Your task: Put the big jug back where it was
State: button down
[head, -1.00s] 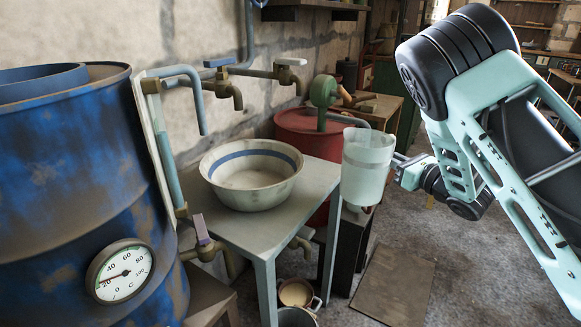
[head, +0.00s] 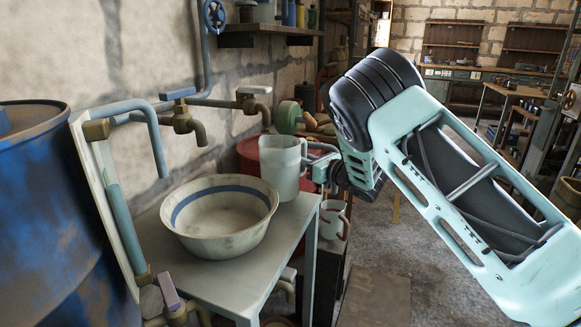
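The big jug (head: 280,166) is translucent white with a handle on its right side. In the head view it is upright at the back right corner of the table (head: 236,282), right of the basin. I cannot tell whether its base touches the tabletop. My gripper (head: 316,165) is at the jug's right side, shut on it at the handle. The fingertips are partly hidden by the handle and jug.
A wide basin (head: 222,232) with a blue band stands on the table. Taps (head: 190,122) jut from the wall above it. A blue barrel (head: 40,225) stands left. A red drum (head: 250,152) is behind the jug. A smaller white jug with a red handle (head: 333,219) stands right of the table.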

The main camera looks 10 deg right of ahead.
jog(key=w+a+f, duration=0.2)
jog(key=w+f, duration=0.1)
jog(key=w, duration=0.1)
jog(key=shift+w+a+f, duration=0.2)
jog(key=shift+a+f, duration=0.05)
jog(key=shift+a, duration=0.1)
jog(key=shift+f+b, duration=0.15)
jog(key=shift+b, duration=0.25)
jog(key=c, duration=1.4)
grip_release()
